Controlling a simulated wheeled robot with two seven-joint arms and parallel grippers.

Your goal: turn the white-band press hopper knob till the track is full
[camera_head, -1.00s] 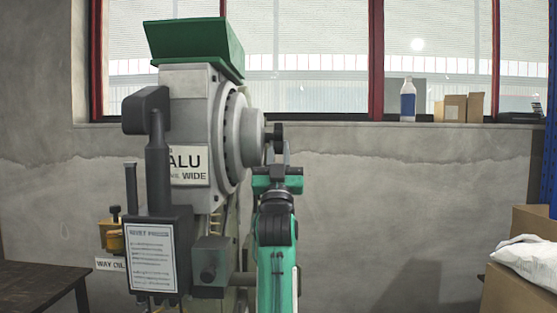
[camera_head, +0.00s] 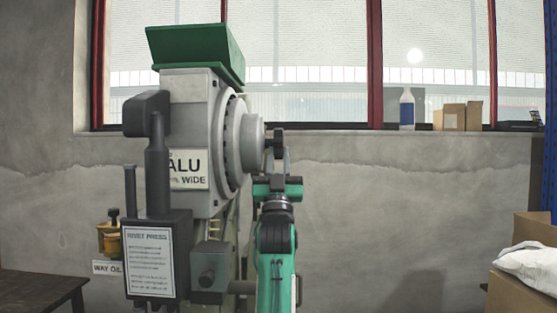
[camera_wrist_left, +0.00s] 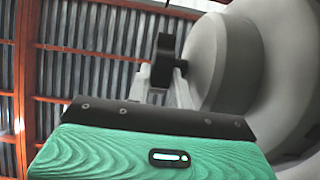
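The grey press (camera_head: 190,110) has a green hopper (camera_head: 195,45) on top and a sign reading ALU and WIDE. A round grey hub (camera_head: 252,145) on its right side carries the small black knob (camera_head: 274,140), also in the left wrist view (camera_wrist_left: 164,60). My left gripper (camera_head: 280,160) reaches up to this knob from below. In the left wrist view its pale fingers (camera_wrist_left: 163,85) stand on either side of the knob and appear closed on it. A pale track (camera_head: 214,228) shows partly below the press head; its fill cannot be made out. My right gripper is out of view.
A dark box with a RIVET PRESS notice (camera_head: 150,262) and a yellow WAY OIL cup (camera_head: 110,240) stand at the press's left. A dark table (camera_head: 40,290) is at lower left. Cartons (camera_head: 520,293) with a white bag (camera_head: 530,265) are at lower right.

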